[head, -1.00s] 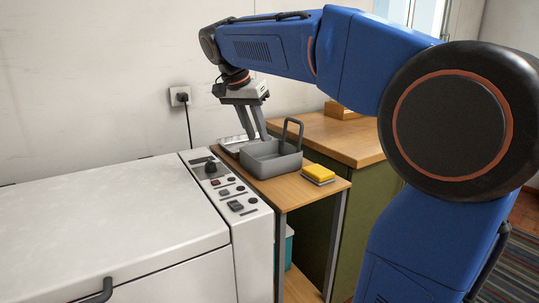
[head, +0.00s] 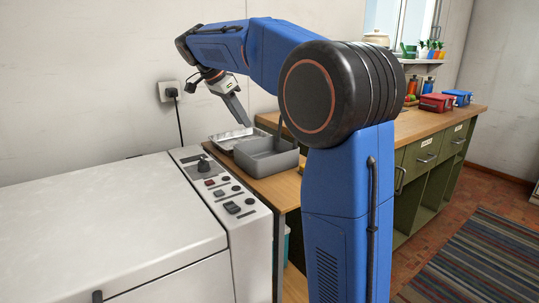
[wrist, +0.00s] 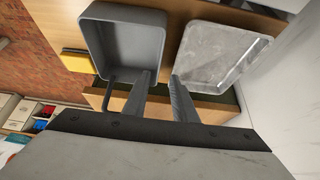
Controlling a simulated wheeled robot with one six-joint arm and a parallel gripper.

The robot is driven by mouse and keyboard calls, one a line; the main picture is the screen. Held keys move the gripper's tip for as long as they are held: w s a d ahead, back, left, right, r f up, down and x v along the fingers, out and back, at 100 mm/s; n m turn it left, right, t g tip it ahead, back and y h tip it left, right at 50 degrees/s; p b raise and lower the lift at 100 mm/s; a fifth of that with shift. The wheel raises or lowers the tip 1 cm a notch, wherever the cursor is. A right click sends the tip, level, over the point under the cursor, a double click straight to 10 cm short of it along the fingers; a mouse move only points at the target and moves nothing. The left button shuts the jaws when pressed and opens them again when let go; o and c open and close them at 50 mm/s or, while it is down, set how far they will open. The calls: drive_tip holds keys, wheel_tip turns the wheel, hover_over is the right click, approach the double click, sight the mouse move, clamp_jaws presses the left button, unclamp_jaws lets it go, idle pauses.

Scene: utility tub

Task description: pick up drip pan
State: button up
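The drip pan appears to be the shallow silver metal pan (head: 238,137) on the small wooden table, behind the deeper dark grey tub. It also shows in the wrist view at the right (wrist: 222,55). My gripper (head: 245,122) is above the silver pan in the head view, tilted and apart from it. In the wrist view my gripper (wrist: 162,76) has its two fingers apart with nothing between them. The fingertips appear near the gap between the silver pan and the grey tub.
The dark grey tub (head: 266,157) with an upright handle stands close beside the pan. A yellow sponge (wrist: 77,61) lies past the tub. A white machine with a control panel (head: 222,190) borders the table on the left. A wooden counter (head: 430,120) stands behind.

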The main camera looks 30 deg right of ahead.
sight(256, 141)
drive_tip(key=x, duration=0.5)
drive_tip(key=shift+d+f, duration=0.1)
drive_tip(key=shift+f, duration=0.05)
drive_tip(key=x, duration=0.4)
drive_tip(key=shift+d+f, duration=0.15)
drive_tip(key=shift+d, duration=0.15)
drive_tip(key=shift+d+f, duration=0.15)
drive_tip(key=shift+f, duration=0.2)
drive_tip(key=shift+f, duration=0.25)
clamp_jaws()
